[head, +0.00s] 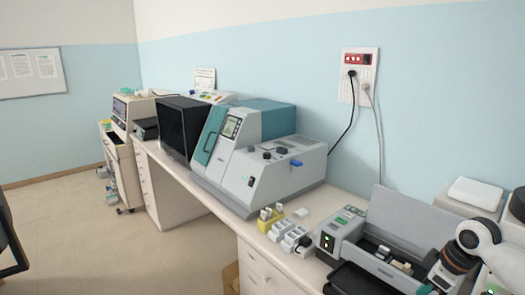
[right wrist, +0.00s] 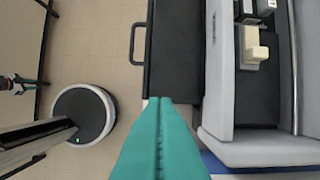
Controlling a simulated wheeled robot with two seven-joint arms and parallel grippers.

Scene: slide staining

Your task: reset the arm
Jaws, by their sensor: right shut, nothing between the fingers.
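My right arm comes in at the lower right of the head view, white with a dark and orange wrist. In the right wrist view my right gripper (right wrist: 159,101) has its two teal fingers pressed together with nothing between them. It is above the near edge of a black tray (right wrist: 175,50), beside the grey device.
The grey device (head: 350,222) with a raised lid (head: 412,222) stands close to my right arm. Several small white containers (head: 284,232) and a yellow holder (head: 266,224) stand left of it. A large analyzer (head: 262,172) fills the middle bench. Floor is open at left.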

